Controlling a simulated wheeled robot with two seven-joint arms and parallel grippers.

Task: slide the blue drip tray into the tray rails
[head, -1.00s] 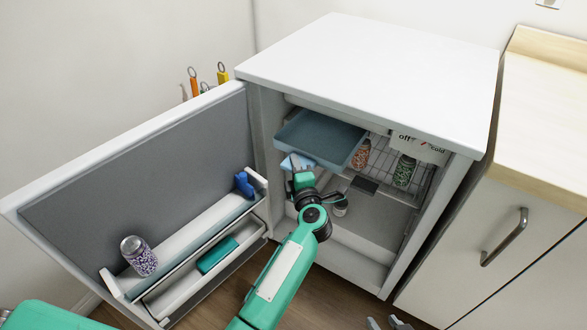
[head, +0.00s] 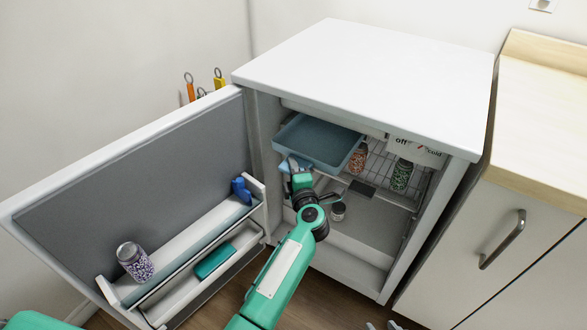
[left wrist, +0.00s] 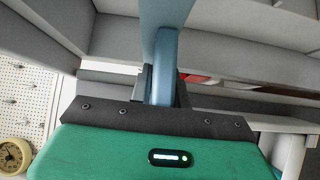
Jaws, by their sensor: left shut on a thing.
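The blue drip tray (head: 322,139) is in the upper part of the open fridge, below the white top, with its front end toward me. My left gripper (head: 299,166) is shut on the tray's front edge. In the left wrist view the blue tray piece (left wrist: 165,65) stands between the jaws. The tray rails cannot be made out; the tray and fridge top hide that area, so I cannot tell whether the tray touches them. My right gripper (head: 382,326) shows only as two separate fingertips at the bottom edge, apparently empty.
The open door (head: 130,165) on the left holds a jar (head: 135,262), a blue item (head: 241,191) and a teal box (head: 215,260). Inside, a wire shelf (head: 384,168) bears jars (head: 402,175), beside a dial panel (head: 416,150).

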